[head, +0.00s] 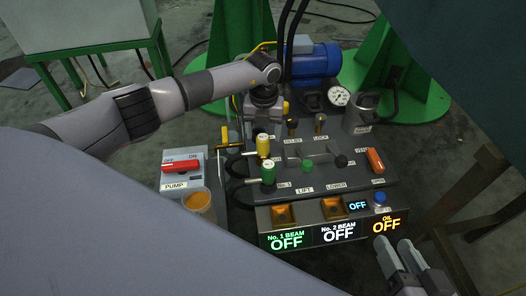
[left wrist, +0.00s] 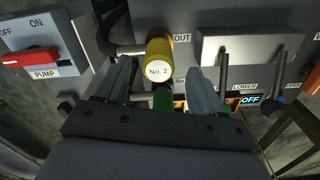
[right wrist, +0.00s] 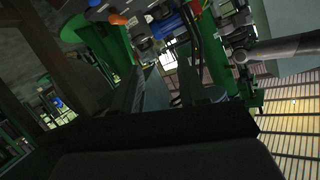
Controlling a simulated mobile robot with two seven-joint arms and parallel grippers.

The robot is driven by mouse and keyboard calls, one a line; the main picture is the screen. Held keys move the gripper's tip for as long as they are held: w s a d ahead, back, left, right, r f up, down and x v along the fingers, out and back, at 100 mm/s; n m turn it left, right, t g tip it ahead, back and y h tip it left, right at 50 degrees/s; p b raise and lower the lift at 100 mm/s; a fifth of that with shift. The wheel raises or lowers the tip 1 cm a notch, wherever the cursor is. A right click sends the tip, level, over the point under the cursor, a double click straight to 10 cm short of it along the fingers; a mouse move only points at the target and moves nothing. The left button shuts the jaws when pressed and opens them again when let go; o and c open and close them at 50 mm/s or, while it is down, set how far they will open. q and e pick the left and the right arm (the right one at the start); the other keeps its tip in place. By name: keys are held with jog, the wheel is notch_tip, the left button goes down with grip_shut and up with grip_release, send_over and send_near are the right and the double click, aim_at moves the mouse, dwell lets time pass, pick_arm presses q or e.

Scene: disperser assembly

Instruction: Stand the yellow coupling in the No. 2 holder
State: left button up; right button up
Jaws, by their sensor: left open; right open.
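The yellow coupling (head: 263,146) is on the control panel, left of its middle, joined to a dark hose on its left. In the left wrist view the yellow coupling (left wrist: 160,47) shows its round white end marked "No. 2", ahead of and between my spread fingertips. My left gripper (left wrist: 160,78) is open and empty; no contact is visible. In the head view its wrist is above the back left of the panel. My right gripper (head: 393,243) is open and empty at the panel's front right corner. I cannot make out which fitting is the No. 2 holder.
A green coupling (head: 268,172) is just in front of the yellow one. Levers and an orange handle (head: 375,161) stand to the right. A pump switch box (head: 182,168) and a cup (head: 198,203) are at left. A blue motor (head: 314,62) and gauge (head: 339,96) are behind.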

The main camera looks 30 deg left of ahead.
aim_at(263, 137)
pick_arm(q)
notch_tip(263, 137, down, 4)
jog(key=shift+s+f+b, duration=0.1)
jog(key=shift+f+b, duration=0.05)
jog(key=shift+b, duration=0.7)
grip_shut()
pick_arm(e)
jog(key=shift+s+d+n+t, duration=0.1)
jog(key=shift+d+n+t, duration=0.3)
jog(key=shift+d, duration=0.3)
